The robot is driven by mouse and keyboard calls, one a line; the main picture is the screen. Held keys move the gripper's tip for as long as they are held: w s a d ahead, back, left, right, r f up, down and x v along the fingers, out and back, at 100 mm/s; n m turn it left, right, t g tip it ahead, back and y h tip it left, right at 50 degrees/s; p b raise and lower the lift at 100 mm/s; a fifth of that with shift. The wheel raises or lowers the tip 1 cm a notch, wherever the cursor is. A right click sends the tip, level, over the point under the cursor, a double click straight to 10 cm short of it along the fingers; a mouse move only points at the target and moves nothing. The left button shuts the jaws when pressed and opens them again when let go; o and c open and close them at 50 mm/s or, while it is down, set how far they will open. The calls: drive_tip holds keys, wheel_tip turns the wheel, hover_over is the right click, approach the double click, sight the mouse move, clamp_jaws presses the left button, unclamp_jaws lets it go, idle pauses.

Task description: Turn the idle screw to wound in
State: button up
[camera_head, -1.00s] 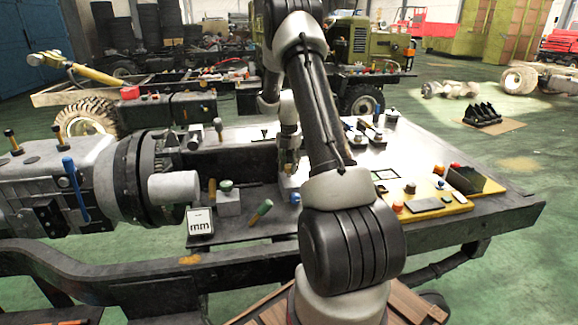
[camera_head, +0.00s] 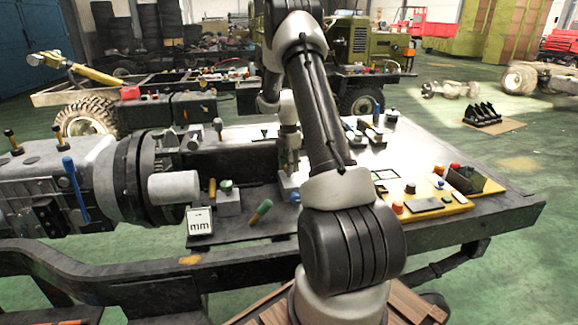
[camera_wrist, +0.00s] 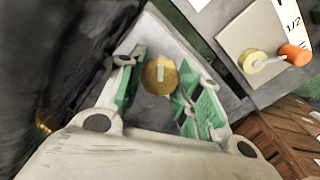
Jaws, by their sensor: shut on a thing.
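In the wrist view, a round brass screw head (camera_wrist: 152,80) with a pale slot or bar across it sits between the green-padded fingers of my gripper (camera_wrist: 160,92). The fingers are closed in around the head from both sides. In the head view my gripper (camera_head: 289,158) points down over a small grey block (camera_head: 288,184) on the bench beside the machine. The screw is mostly hidden there by the fingers and the arm. I cannot read how far the screw is turned.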

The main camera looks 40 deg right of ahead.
drive_tip(key=m, duration=1.2)
drive_tip(key=shift+m, duration=0.3)
drive_tip(key=m, duration=0.6)
drive_tip(key=shift+m, duration=0.3)
drive_tip(key=m, duration=1)
drive_tip(key=shift+m, duration=0.4)
drive_tip(key=m, duration=1.2)
drive_tip(key=shift+m, duration=0.3)
drive_tip(key=m, duration=0.5)
drive_tip(key=shift+r+m, duration=0.1)
drive_tip(key=shift+m, duration=0.3)
